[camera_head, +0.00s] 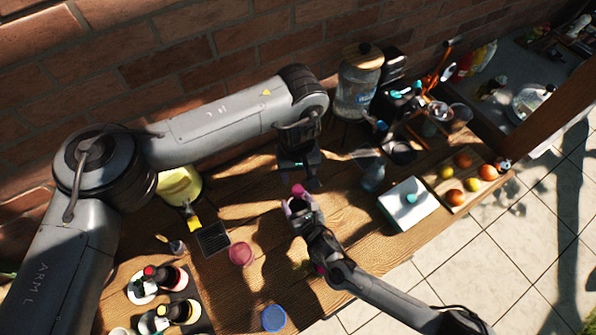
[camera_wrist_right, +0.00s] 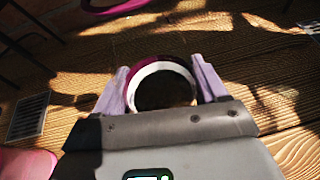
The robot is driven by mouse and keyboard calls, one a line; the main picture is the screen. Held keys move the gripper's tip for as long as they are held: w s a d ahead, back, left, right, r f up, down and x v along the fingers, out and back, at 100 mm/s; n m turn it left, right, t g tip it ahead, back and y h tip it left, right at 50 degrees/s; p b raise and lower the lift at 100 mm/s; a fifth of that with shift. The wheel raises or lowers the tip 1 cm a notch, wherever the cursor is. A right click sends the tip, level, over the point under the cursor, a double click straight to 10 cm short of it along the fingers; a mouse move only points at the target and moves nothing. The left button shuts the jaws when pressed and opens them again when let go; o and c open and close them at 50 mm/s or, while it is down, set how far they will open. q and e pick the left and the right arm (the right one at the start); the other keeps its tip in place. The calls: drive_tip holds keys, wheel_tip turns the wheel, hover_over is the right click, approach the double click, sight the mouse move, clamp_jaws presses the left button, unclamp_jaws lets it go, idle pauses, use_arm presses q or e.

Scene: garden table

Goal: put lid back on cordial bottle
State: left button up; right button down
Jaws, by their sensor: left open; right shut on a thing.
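My right gripper (camera_head: 296,205) reaches in over the middle of the table. In the right wrist view its pale purple fingers (camera_wrist_right: 160,85) close around a round magenta-and-white thing (camera_wrist_right: 163,68) with a pale rim and a dark inside. I cannot tell whether this is the cordial lid or a bottle's mouth. A small pink-red thing (camera_head: 298,190) shows at the right gripper's tip in the head view. My left gripper (camera_head: 300,178) is open just above it, towards the wall, fingers pointing down. I cannot surely pick out the cordial bottle.
A pink round container (camera_head: 240,254) and a blue-lidded one (camera_head: 273,318) stand near the front. A black tray (camera_head: 213,238), a yellow pot (camera_head: 180,187), a large dispenser (camera_head: 357,90), a white box (camera_head: 408,204) and a fruit board (camera_head: 448,196) surround the middle.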

sight(298, 190)
use_arm(q)
drive_tip(key=shift+f, duration=0.1)
drive_tip(key=shift+f, duration=3.95)
drive_tip(key=shift+c, duration=0.5)
